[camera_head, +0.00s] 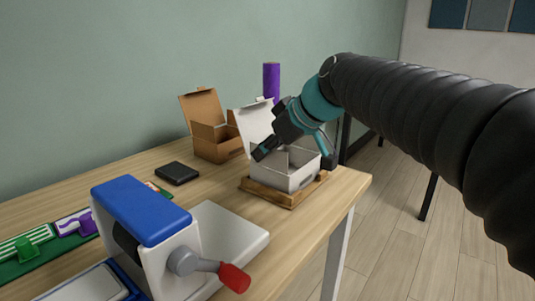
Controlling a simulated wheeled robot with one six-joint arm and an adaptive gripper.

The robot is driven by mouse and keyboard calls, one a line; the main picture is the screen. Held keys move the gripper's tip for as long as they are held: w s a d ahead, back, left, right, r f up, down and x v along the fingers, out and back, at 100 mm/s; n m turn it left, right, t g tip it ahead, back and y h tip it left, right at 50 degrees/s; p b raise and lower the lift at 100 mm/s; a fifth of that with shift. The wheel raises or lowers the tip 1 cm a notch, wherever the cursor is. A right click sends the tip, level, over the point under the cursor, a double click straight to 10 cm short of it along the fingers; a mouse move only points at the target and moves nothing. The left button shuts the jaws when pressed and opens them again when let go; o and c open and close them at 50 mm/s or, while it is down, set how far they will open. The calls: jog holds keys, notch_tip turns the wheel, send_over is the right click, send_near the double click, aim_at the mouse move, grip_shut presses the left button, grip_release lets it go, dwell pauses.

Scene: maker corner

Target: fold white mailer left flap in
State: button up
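The white mailer (298,181) is an open box on a wooden tray (284,201) near the table's right end. Its lid (253,121) stands up at the back. My gripper (293,148) is over the box, its fingers spread apart. One dark fingertip is at the box's left side and the other is at its right side. I see nothing held between them. The gripper and its teal links hide part of the lid and the box interior. I cannot make out the left flap clearly, nor whether a finger touches it.
A brown cardboard box (212,141) with its lid up stands behind left of the mailer. A purple cylinder (271,81) stands behind. A black flat item (177,173) lies on the table (226,198). A blue and white machine with a red-handled crank (234,277) fills the near side.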

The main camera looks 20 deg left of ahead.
jog(key=shift+x, duration=1.1)
grip_shut()
jog(key=shift+d, duration=0.15)
